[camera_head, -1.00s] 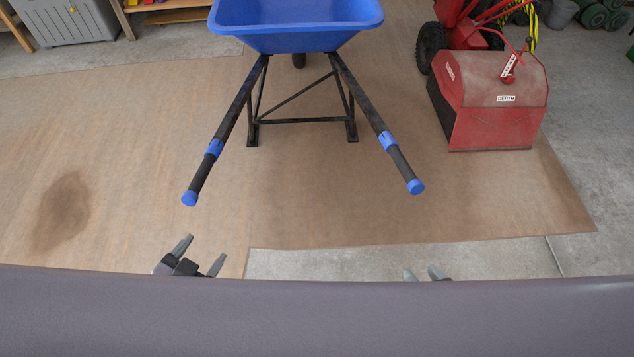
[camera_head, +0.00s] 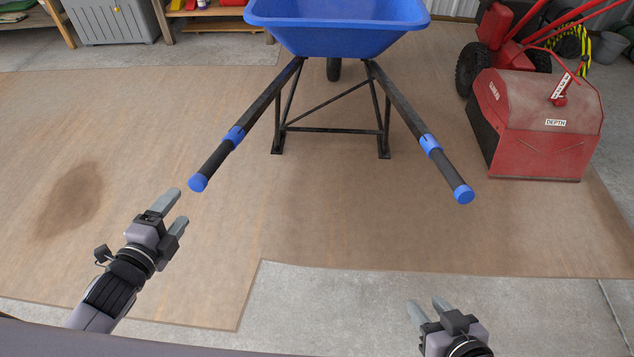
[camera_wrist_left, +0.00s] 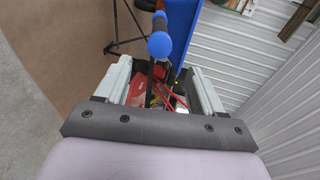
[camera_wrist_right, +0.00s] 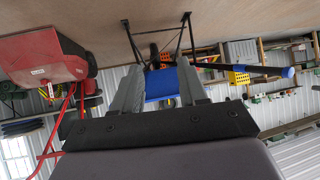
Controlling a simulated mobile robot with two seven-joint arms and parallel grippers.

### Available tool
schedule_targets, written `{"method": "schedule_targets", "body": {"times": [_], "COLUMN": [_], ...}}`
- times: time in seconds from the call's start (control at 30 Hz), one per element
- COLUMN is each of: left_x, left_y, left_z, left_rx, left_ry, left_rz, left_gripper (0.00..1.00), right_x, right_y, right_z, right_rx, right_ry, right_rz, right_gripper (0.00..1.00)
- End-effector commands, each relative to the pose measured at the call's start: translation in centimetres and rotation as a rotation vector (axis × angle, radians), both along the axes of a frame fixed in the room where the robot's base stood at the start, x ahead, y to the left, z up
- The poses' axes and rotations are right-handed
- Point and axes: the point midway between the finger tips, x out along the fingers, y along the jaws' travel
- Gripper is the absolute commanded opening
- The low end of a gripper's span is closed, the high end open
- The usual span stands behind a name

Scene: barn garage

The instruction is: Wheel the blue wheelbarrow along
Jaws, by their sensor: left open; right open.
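The blue wheelbarrow (camera_head: 335,38) stands upright on its wheel and black legs, its two handles pointing toward me. The left handle ends in a blue cap (camera_head: 198,183); the right handle ends in a blue cap (camera_head: 464,194). My left gripper (camera_head: 175,208) is open and empty, just short of the left handle's end. In the left wrist view that handle end (camera_wrist_left: 160,45) shows ahead, beyond the fingers. My right gripper (camera_head: 432,308) is open and empty, below and well short of the right handle. In the right wrist view the handle (camera_wrist_right: 270,70) lies off to the right.
A red snow blower (camera_head: 540,120) stands right of the wheelbarrow. A grey cabinet (camera_head: 110,20) and wooden shelving (camera_head: 210,18) stand at the back left. The brown floor covering (camera_head: 330,230) around the handles is clear, apart from a dark stain (camera_head: 72,198).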

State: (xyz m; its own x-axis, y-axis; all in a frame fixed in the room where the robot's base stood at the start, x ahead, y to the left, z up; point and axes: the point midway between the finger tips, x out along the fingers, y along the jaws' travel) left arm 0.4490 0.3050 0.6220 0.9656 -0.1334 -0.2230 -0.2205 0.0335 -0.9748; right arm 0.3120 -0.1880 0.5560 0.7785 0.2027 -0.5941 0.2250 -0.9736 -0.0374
Motion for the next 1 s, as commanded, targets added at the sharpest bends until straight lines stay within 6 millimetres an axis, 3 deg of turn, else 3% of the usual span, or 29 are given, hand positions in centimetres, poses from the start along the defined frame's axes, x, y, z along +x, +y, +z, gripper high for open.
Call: {"method": "schedule_targets", "body": {"times": [0.17, 0.5, 1.0], "left_x": [2.2, 6.1, 11.6], "left_y": [-0.3, -0.9, -1.6], "left_z": [-0.8, -1.6, -2.9], "left_rx": [-0.001, -0.002, -0.003], "left_ry": [-0.004, 0.000, 0.000], "left_rz": [-0.001, 0.000, 0.001], "left_gripper": [0.68, 0.68, 0.68], "right_x": [0.6, 1.4, 2.2], "right_y": [0.7, 2.9, 4.2], "right_z": [-0.4, 0.7, 1.5], "right_rx": [0.003, 0.020, 0.030], "right_ry": [-0.025, -0.081, -0.134], "right_rz": [0.017, 0.062, 0.093], "right_gripper": [0.43, 0.43, 0.43]}}
